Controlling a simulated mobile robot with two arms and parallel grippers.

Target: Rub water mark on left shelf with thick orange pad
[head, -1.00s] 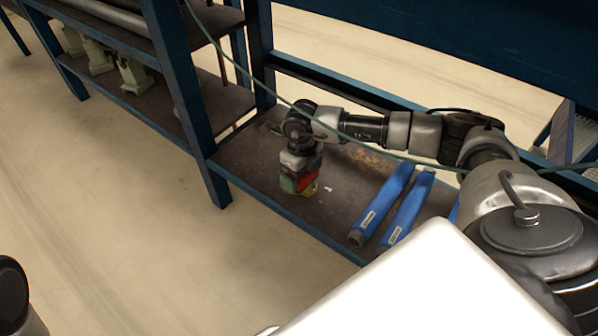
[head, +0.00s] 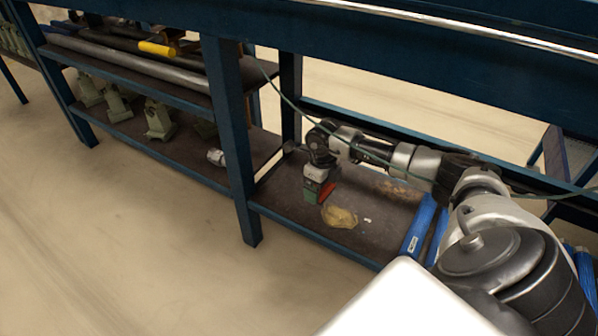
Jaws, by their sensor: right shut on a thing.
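My right gripper (head: 317,187) is low over the dark shelf (head: 290,208) right of the blue post. It is shut on a small block; an orange-red face (head: 327,192) shows at its right and a green part (head: 310,197) at its lower left. I cannot tell whether the green part belongs to the pad or whether the block touches the shelf. A crumpled yellowish cloth-like thing (head: 340,216) lies just right of and in front of the gripper. The dark lower shelf left of the post (head: 190,165) is in view; I cannot make out a water mark. My left gripper is out of view.
Blue tubes (head: 418,228) lie on the right-hand shelf. Green stands (head: 159,120) and a small whitish part (head: 216,157) are on the left lower shelf. Pipes and a yellow-ended bar (head: 158,49) lie above. A blue post (head: 232,145) separates the bays. A green cable hangs across.

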